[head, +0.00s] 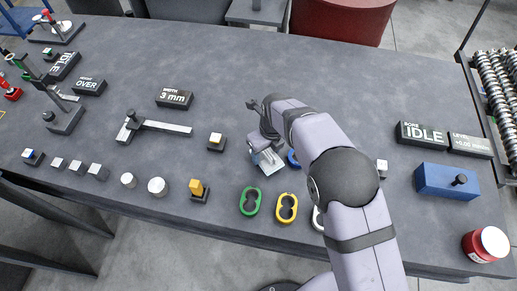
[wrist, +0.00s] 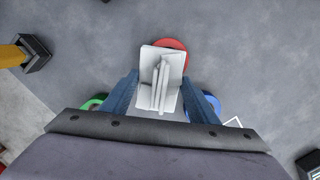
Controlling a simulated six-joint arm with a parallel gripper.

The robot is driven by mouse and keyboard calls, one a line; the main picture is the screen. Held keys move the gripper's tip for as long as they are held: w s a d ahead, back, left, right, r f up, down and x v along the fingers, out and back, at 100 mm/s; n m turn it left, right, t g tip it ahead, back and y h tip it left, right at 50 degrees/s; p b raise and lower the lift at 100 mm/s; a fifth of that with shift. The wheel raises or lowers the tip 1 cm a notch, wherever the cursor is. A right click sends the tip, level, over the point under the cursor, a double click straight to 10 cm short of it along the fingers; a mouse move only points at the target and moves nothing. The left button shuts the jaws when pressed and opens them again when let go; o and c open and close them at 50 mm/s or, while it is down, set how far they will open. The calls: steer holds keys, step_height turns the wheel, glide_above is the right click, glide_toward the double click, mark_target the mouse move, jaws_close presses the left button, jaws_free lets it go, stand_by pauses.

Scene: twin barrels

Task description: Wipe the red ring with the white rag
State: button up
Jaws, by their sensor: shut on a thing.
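My gripper (head: 262,148) is over the middle of the table and shut on the folded white rag (wrist: 149,55). In the wrist view the rag stands between my two blue fingers (wrist: 160,92), with its folds gathered upright. The red ring (wrist: 171,43) shows just beyond the rag, which hides most of it; only its far and right rim is visible. I cannot tell whether the rag touches the ring. In the head view the rag (head: 270,162) shows under my gripper, and I cannot make out the red ring there.
A blue ring (head: 293,158) is close by, partly behind my arm. Green (head: 250,201) and yellow (head: 287,208) double-holed pieces lie towards the table's front edge. A small block with a light top (head: 216,140) stands left of my gripper. Bare table (head: 320,75) lies behind it.

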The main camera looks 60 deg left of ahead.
steer(key=shift+w+d, duration=0.4)
steer(key=shift+d, duration=0.05)
steer(key=shift+s+a+f, duration=0.15)
steer(key=shift+s+a+b, duration=0.35)
steer(key=shift+s+a, duration=1.6)
steer(key=shift+a+r+p, duration=0.2)
steer(key=shift+r+p, duration=0.35)
steer(key=shift+r, duration=0.7)
steer(key=shift+d+r+p, duration=0.1)
steer(key=shift+r+p, duration=1.9)
steer(key=shift+r, duration=0.95)
